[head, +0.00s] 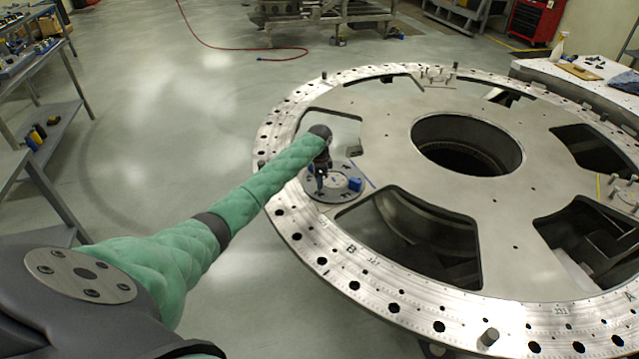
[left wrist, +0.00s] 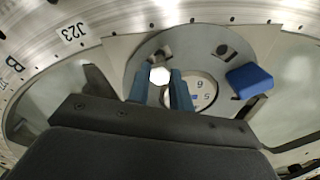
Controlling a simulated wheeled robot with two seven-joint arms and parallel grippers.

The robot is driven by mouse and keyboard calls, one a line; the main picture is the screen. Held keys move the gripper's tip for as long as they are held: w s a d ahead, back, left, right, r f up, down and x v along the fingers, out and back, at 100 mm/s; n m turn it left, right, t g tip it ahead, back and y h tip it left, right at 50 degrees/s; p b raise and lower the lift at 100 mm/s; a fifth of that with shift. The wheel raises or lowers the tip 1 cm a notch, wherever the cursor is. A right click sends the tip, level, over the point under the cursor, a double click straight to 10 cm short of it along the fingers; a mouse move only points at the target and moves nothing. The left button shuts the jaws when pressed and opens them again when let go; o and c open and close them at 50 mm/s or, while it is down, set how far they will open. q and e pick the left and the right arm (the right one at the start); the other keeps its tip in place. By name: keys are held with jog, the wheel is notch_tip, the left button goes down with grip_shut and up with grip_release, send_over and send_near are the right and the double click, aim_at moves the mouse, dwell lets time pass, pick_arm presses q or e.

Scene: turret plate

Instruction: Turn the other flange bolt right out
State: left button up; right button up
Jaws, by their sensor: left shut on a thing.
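The round grey flange (head: 319,194) sits on the left part of the large turret plate (head: 390,115). My left gripper (head: 320,180) points down at the flange. In the left wrist view its blue fingers (left wrist: 160,82) are shut on a pale hex bolt head (left wrist: 159,75), one finger on each side. The bolt's shank is hidden. A blue block (left wrist: 249,80) lies on the flange to the right of the fingers; it also shows in the head view (head: 355,184). My right gripper is not in view.
The plate has large cutouts and a round central opening (head: 467,146). Short posts (head: 489,337) stand on its rim. A shelf rack (head: 60,110) is at the left and a white worktable (head: 590,85) at the right. The floor left of the plate is clear.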

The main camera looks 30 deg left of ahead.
pick_arm(q)
jog(key=shift+r, duration=2.9)
